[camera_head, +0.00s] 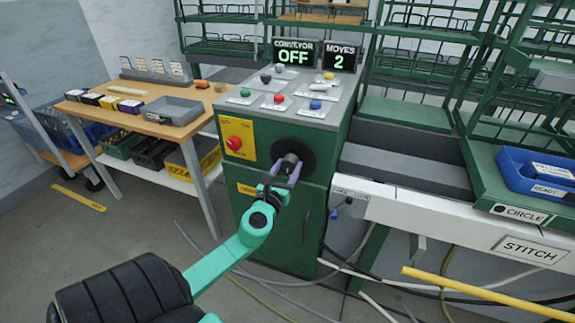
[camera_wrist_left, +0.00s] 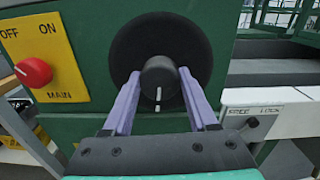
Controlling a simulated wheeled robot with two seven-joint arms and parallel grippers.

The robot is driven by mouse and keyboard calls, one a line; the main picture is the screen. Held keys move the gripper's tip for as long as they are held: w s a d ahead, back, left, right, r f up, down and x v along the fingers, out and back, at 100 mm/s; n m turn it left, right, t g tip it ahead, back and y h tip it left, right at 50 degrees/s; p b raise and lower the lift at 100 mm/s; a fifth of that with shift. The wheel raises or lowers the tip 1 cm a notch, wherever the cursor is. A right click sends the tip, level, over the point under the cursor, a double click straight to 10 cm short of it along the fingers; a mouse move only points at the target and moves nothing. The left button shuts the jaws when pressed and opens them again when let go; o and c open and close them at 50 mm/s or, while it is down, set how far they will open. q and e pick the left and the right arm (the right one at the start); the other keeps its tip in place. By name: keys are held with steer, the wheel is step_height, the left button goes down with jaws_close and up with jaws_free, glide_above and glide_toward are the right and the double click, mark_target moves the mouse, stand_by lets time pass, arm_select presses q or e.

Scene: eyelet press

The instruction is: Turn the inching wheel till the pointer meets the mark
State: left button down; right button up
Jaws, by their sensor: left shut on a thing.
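The inching wheel shows as a dark round disc (camera_wrist_left: 135,40) with a black knob (camera_wrist_left: 160,75) at its centre, on the front of the green cabinet. A short white pointer line (camera_wrist_left: 158,94) on the knob points straight down. Just below it is a small white mark (camera_wrist_left: 158,108); the two look in line, with a small dark gap between. My left gripper (camera_head: 282,172) has its purple fingers on either side of the knob, shut on it; they also show in the left wrist view (camera_wrist_left: 160,88). My right gripper is not in view.
A red main switch (camera_head: 234,143) on a yellow plate sits left of the wheel. The green cabinet (camera_head: 300,225) carries several coloured buttons and displays reading "CONVEYOR OFF" and "MOVES 2" (camera_head: 340,57). A white rail (camera_head: 400,207) is at the right; cables lie on the floor.

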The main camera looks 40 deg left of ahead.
arm_select(q)
steer(key=shift+m+p, duration=0.65)
steer(key=shift+m, duration=1.05)
steer(key=shift+c, duration=0.9)
jaws_free()
steer(key=shift+s, duration=0.1)
steer(key=b+v, duration=0.2)
steer(key=v, duration=1.2)
steer(key=shift+s, duration=0.25)
